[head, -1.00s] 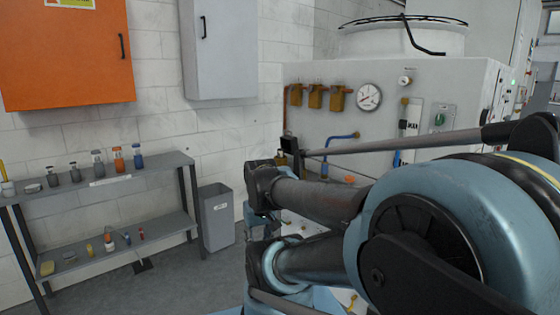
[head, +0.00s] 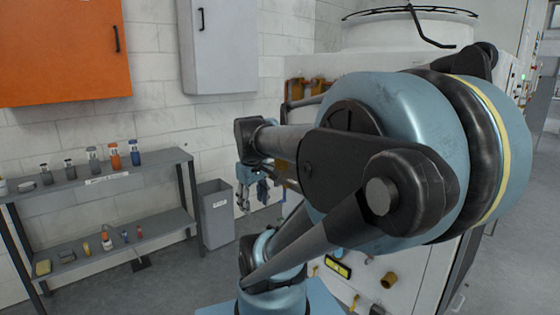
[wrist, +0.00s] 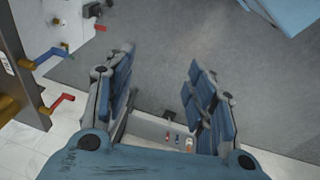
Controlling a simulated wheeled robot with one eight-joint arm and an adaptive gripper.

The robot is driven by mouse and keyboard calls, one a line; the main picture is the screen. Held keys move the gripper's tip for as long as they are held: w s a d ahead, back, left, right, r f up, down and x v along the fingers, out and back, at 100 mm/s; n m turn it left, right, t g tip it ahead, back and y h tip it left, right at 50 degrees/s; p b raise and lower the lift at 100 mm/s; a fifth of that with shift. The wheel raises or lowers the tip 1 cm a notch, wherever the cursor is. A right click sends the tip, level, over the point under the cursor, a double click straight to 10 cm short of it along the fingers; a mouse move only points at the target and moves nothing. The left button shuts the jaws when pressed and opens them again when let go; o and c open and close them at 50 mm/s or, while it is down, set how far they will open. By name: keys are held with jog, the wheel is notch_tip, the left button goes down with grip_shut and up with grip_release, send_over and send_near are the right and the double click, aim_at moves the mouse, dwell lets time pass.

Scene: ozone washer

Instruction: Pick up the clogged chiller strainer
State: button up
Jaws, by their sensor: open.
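I cannot single out the clogged chiller strainer in either view. The chiller's white housing (head: 400,262) stands at the right, largely covered by my arm. Brass fittings (head: 318,86) show on its upper face, and a brass round fitting (head: 389,280) low on its front. My gripper (head: 245,197) hangs beside the housing, partly hidden by my arm. In the wrist view its two blue padded fingers (wrist: 160,62) are spread wide, open, with only floor and a distant shelf showing between them.
A grey two-tier shelf (head: 152,164) with bottles and small items stands at left. A grey bin (head: 217,228) is beside it. Blue (wrist: 60,51) and red (wrist: 63,101) valve handles jut out left of my gripper. Open floor (wrist: 245,75) lies ahead and right.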

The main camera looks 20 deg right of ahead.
jog(key=w+d+r+n+h, duration=0.1)
jog(key=w+d+r+n, duration=0.45)
jog(key=w+r, duration=0.4)
jog(key=w+d+r+n+h, duration=0.1)
jog(key=w+d+r+n, duration=0.5)
jog(key=w, duration=0.6)
jog(key=w+d+r+n+h, duration=0.1)
jog(key=w+d+r+n, duration=0.4)
jog(key=w+r+n, duration=0.4)
jog(key=shift+m, duration=0.65)
jog(key=shift+a+x, duration=0.15)
jog(key=shift+x, duration=4.45)
jog(key=shift+a+x, duration=0.15)
jog(key=shift+x, duration=4.5)
jog(key=shift+c, duration=0.3)
grip_shut()
